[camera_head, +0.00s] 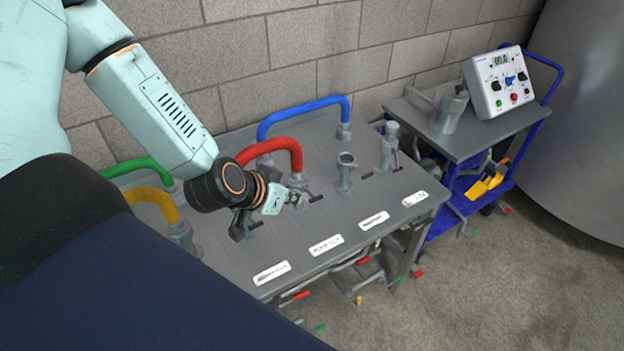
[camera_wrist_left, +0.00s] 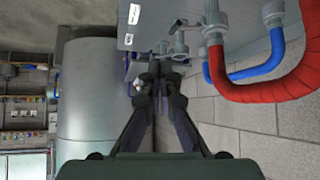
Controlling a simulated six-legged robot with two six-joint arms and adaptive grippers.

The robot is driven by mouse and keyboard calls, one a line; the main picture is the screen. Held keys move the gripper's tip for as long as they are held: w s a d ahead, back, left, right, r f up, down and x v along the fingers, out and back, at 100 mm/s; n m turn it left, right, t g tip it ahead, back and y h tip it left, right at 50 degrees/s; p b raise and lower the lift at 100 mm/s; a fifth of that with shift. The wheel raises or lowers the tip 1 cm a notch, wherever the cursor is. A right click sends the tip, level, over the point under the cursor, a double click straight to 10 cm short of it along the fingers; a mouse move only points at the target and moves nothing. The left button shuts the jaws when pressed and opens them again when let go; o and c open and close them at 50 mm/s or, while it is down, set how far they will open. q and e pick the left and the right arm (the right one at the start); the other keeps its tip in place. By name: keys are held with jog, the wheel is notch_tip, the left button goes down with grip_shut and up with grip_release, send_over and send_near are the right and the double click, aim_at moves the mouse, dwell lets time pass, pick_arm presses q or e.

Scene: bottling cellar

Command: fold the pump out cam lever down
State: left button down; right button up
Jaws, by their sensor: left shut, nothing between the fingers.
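The labels are too small to read, so I cannot tell which lever is the pump out cam lever. My right gripper is out of view.
A red hose (camera_head: 270,150), a blue hose (camera_head: 300,111), a green hose (camera_head: 137,165) and a yellow hose (camera_head: 150,197) arch over the table. A blue trolley (camera_head: 545,90) with a control box (camera_head: 498,82) stands right.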

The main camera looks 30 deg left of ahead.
pick_arm(q)
jog(key=m, duration=0.2)
jog(key=m+b, duration=0.4)
jog(key=b, duration=0.1)
send_over(320, 198)
jog(key=s, duration=0.3)
notch_tip(320, 198, down, 6)
jog(key=shift+w+a+f+t, duration=0.1)
jog(key=shift+a+f+t, duration=0.1)
jog(key=shift+f, duration=0.75)
jog(key=shift+w+a+f+t, duration=0.1)
jog(key=shift+f+t, duration=0.1)
jog(key=shift+f, duration=0.75)
jog(key=shift+s, duration=0.1)
jog(key=shift+s+d, duration=0.1)
jog(key=shift+f+b, duration=0.25)
jog(key=shift+b, duration=0.05)
jog(key=shift+d+y, duration=0.1)
jog(key=shift+y, duration=0.2)
jog(key=shift+d+f, duration=0.1)
jog(key=shift+f, duration=0.05)
